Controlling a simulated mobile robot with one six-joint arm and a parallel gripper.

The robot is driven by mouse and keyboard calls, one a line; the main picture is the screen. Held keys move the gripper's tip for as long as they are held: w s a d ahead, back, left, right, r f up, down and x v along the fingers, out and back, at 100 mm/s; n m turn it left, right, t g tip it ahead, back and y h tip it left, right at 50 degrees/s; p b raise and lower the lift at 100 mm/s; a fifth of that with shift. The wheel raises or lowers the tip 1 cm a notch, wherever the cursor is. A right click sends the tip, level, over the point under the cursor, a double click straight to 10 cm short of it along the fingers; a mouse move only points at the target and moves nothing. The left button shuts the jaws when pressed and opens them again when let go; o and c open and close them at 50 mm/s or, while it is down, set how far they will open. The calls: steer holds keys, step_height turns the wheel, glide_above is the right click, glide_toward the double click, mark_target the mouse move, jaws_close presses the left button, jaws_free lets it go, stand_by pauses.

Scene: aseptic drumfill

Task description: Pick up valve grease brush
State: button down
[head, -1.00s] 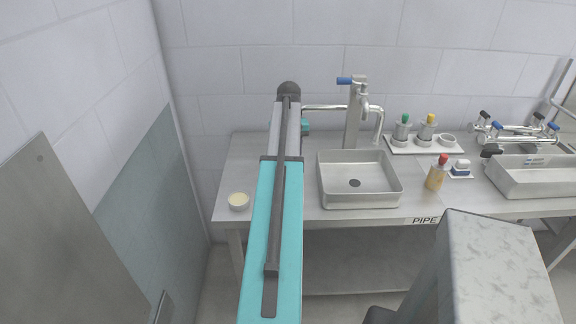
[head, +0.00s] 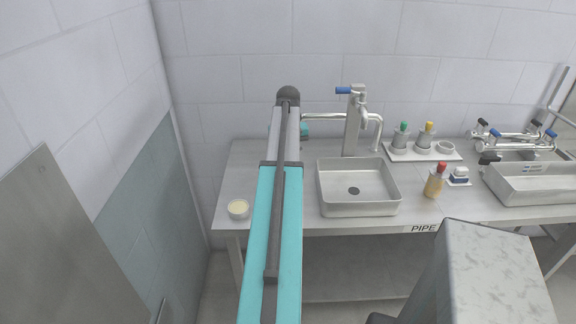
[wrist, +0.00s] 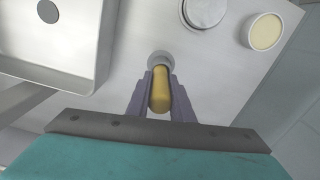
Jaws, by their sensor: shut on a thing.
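In the wrist view, my gripper (wrist: 161,97) is shut on a yellow, rounded handle, which I take to be the valve grease brush (wrist: 160,90). The handle sits between the two grey-purple fingers. A round grey piece (wrist: 159,57) shows just beyond the fingertips; I cannot tell if it is part of the brush or a holder under it. I also cannot tell whether the brush is clear of the table. In the head view, my arm hides the gripper and the brush.
A steel sink (head: 330,207) with a tap (head: 352,125) is right of my arm on the steel table (head: 255,157). A cream-filled dish (head: 238,209) is at the left front. A red-capped bottle (head: 434,184) and a white tray (head: 397,155) with capped bottles stand farther right.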

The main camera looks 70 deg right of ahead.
steer(key=shift+r+p, duration=2.55)
steer(key=shift+r, duration=1.65)
steer(key=shift+w, duration=0.15)
